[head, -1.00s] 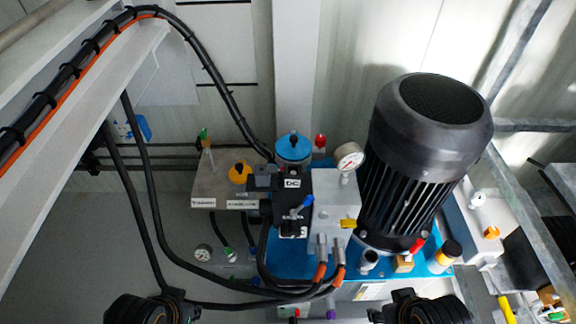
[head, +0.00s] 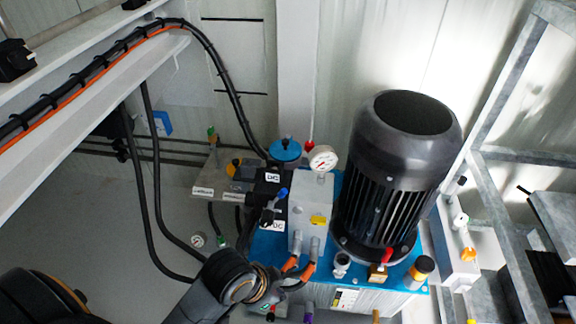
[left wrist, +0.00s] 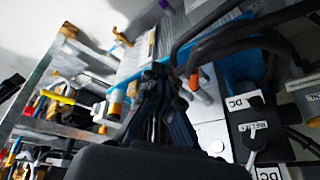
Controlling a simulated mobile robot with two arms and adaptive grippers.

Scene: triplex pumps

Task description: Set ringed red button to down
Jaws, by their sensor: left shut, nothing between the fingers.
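I cannot pick out the ringed red button for sure. A red cap (head: 309,145) shows behind the gauge, and a red handle (head: 387,256) stands at the motor's foot. My left arm (head: 222,282) reaches in from the lower left to the front of the unit, and its fingers are hard to see there. In the left wrist view my left gripper (left wrist: 157,76) is shut and empty, pointing toward the unit. My right gripper is out of view.
A big black motor (head: 397,180) stands on the blue base plate (head: 268,242). A pressure gauge (head: 322,158), valve blocks and orange-ended hoses (head: 308,268) crowd the left side. Grey metal frames (head: 505,75) stand at the right. Black cables hang at the left.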

